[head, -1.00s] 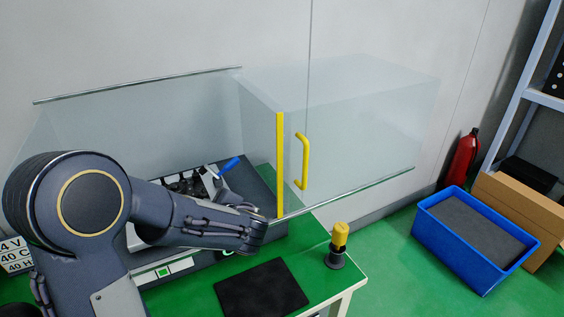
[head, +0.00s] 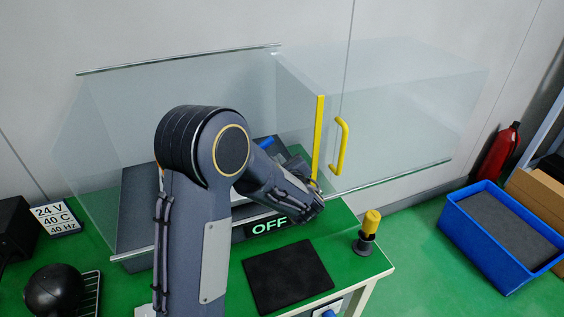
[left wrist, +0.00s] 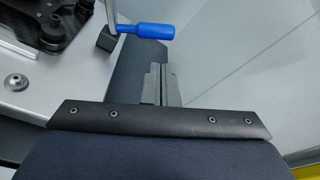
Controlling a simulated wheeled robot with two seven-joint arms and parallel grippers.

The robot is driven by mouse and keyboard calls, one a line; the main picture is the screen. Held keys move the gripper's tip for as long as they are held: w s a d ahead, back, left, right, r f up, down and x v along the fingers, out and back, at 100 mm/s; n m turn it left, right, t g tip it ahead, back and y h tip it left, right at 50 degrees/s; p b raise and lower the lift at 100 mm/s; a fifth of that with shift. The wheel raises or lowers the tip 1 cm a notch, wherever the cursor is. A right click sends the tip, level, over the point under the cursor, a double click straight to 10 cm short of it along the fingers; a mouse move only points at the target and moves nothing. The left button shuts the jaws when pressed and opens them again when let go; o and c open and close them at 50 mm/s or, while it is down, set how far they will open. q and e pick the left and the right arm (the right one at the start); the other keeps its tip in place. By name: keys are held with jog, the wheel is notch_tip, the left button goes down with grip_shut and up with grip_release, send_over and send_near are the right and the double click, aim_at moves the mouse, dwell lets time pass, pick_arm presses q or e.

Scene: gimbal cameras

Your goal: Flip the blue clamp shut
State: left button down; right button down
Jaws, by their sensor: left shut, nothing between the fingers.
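The clamp's blue handle (head: 267,142) shows just beyond my left arm inside the glass-walled enclosure, and the rest of the clamp is mostly hidden by that arm. In the left wrist view the blue handle (left wrist: 147,31) lies roughly level across the top, its left end joined to a metal lever (left wrist: 111,14). My left gripper (left wrist: 158,72) is shut and empty. Its fingertips are just below the handle in that view, and I see no clear contact. In the head view the gripper is largely hidden by my wrist. My right gripper is not in view.
A glass enclosure with a yellow door handle (head: 341,147) and yellow edge strip (head: 318,140) stands close right of my left wrist. A blue bin (head: 470,232) stands right.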

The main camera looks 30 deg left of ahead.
pick_arm(q)
jog(key=p+x, duration=0.1)
jog(key=x, duration=0.5)
jog(key=shift+a, duration=0.1)
jog(key=shift+f+b, duration=0.1)
jog(key=shift+b, duration=0.45)
jog(key=shift+s+r+n+b, duration=0.1)
jog(key=shift+r+n+b, duration=0.1)
jog(key=shift+n+b, duration=0.1)
jog(key=shift+r+n+b, duration=0.15)
jog(key=shift+n+b, duration=0.15)
jog(key=shift+b, duration=0.85)
jog(key=s+a+r+n+t+b, duration=0.1)
jog(key=n+b, duration=0.2)
jog(key=b, duration=0.5)
jog(key=s+a+r+n+t+b, duration=0.1)
jog(key=n+b, duration=0.2)
jog(key=b, duration=0.5)
jog(key=s+a+r+n+b, duration=0.1)
jog(key=n+b, duration=0.2)
jog(key=b, duration=0.6)
jog(key=shift+s+r+t, duration=0.25)
jog(key=shift+r+t, duration=0.05)
jog(key=shift+t, duration=0.1)
jog(key=shift+s+a+r+n+b, duration=0.15)
jog(key=shift+r+n+b, duration=0.25)
jog(key=shift+b, duration=0.45)
jog(key=shift+f, duration=0.1)
